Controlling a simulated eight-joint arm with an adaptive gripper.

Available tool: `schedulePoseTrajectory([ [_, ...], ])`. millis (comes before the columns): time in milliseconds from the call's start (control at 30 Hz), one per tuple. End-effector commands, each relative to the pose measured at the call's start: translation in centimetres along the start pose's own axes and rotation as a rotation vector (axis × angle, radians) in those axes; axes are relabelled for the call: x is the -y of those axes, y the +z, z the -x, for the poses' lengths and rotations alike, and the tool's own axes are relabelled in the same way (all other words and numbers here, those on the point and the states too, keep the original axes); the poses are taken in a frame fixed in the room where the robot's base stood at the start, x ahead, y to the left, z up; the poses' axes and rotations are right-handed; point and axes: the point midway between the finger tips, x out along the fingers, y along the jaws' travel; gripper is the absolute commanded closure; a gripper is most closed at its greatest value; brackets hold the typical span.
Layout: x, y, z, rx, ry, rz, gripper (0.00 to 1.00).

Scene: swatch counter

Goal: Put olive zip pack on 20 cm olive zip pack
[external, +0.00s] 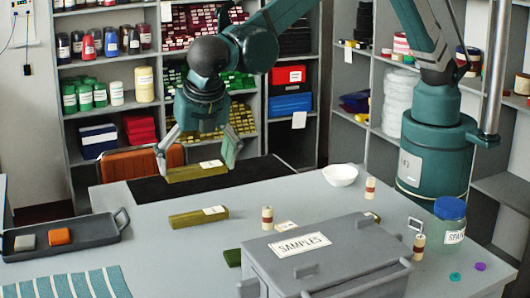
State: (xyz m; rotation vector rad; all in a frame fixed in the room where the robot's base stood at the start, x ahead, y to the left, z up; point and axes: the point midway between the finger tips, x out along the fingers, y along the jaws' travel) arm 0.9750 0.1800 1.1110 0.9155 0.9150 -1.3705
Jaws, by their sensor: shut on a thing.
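My gripper (196,166) is shut on an olive zip pack (190,174), a long yellow-green bar with a white label near its right end. The fingers grip it at its two ends, and it looks roughly level. It hangs above the counter's far side, in front of the black mat. A second olive zip pack (188,220), also long with a white label, lies flat on the counter nearer the camera, below the held one in the picture. The two packs are apart. The label print is too small to read.
A grey SAMPLES box (350,270) stands front right, partly hiding a dark green pack (232,257). A dark tray (85,239) with two small blocks lies left, near a striped blue swatch (75,284). A white bowl (340,175), spools and a jar (449,218) stand right.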

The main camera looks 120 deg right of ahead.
Motion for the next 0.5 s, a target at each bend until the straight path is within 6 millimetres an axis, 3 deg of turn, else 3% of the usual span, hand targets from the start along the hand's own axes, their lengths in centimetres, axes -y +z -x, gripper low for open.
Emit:
schedulePoseTrajectory([
  [267,0.0,-0.4,-1.1,0.0,0.0,0.0,0.21],
  [500,0.0,-1.7,-4.1,0.0,0.0,0.0,0.21],
])
